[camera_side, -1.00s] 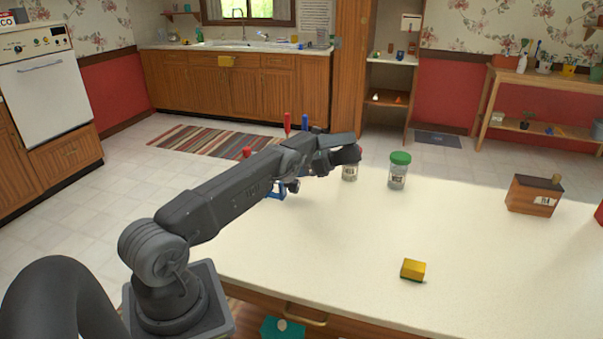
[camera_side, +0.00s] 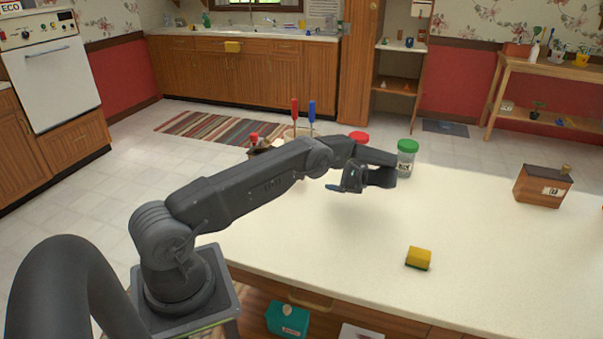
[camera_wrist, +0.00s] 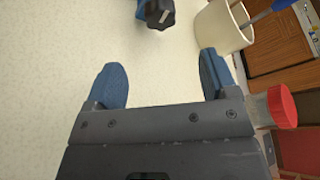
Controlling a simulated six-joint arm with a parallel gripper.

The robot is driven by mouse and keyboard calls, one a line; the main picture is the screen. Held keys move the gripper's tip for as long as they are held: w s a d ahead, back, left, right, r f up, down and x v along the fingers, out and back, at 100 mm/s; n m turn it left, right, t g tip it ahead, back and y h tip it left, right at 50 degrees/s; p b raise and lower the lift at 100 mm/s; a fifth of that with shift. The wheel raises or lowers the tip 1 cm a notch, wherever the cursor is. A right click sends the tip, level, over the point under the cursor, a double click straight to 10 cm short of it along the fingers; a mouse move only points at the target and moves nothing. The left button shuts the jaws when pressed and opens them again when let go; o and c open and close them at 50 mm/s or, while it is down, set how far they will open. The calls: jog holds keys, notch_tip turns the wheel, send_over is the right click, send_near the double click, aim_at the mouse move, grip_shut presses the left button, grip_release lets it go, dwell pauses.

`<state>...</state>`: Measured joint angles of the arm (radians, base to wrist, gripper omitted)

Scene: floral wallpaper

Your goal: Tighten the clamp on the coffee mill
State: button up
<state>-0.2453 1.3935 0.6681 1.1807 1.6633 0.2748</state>
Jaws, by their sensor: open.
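My gripper (camera_side: 347,186) is above the cream tabletop, held out over its left part. In the wrist view my gripper (camera_wrist: 161,62) has its two blue fingers wide apart with nothing between them. A dark lobed knob (camera_wrist: 157,13) with a blue part shows beyond the fingertips at the top edge of that view. It looks like the clamp's knob, but the rest is cut off. In the side view a brown piece with a red top (camera_side: 255,140) shows behind my arm. It may be the coffee mill; my arm hides most of it.
A pale crock (camera_wrist: 222,28) holding a blue-handled tool stands near the knob. A red-lidded jar (camera_side: 358,136) and a green-lidded jar (camera_side: 406,160) stand at the table's back edge. A yellow sponge (camera_side: 418,258) and a wooden box (camera_side: 541,189) lie right; the tabletop between is clear.

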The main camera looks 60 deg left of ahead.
jog(key=x, duration=1.3)
jog(key=shift+s+a, duration=0.15)
jog(key=shift+a, duration=0.15)
jog(key=shift+c, duration=0.4)
jog(key=c, duration=0.8)
jog(key=shift+m+h, duration=0.3)
jog(key=shift+m, duration=0.2)
jog(key=shift+c, duration=0.2)
jog(key=o, duration=0.9)
jog(key=shift+d, duration=0.1)
jog(key=v, duration=1.3)
jog(key=shift+w+d, duration=0.25)
jog(key=shift+w, duration=0.1)
